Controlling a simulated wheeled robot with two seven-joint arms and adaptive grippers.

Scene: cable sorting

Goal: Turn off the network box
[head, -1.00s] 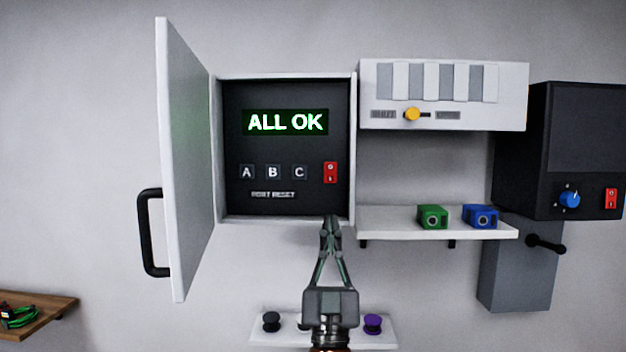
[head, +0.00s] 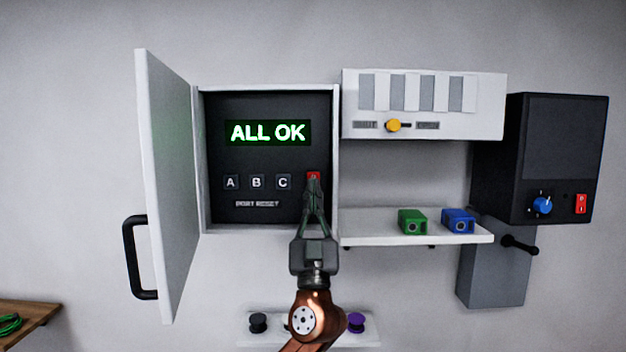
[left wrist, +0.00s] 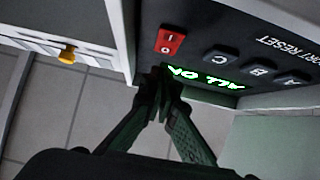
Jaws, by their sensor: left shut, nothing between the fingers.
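The network box (head: 270,212) is mounted on the wall with its white door (head: 168,190) swung open to the left. Its green display (head: 268,133) reads "ALL OK". A red rocker switch (head: 313,175) sits at the right of its panel, right of buttons A, B and C. It also shows whole in the left wrist view (left wrist: 170,41). My left gripper (head: 314,182) is shut and empty, its tips over the lower part of the switch in the head view. In the left wrist view the fingertips (left wrist: 164,80) appear close to the switch; contact is unclear. My right gripper is not in view.
A white unit with a yellow slider (head: 393,125) is right of the box. Below it, a shelf (head: 360,238) holds a green block (head: 412,221) and a blue block (head: 458,221). A black box (head: 540,150) with a blue knob and its own red switch (head: 581,204) is far right.

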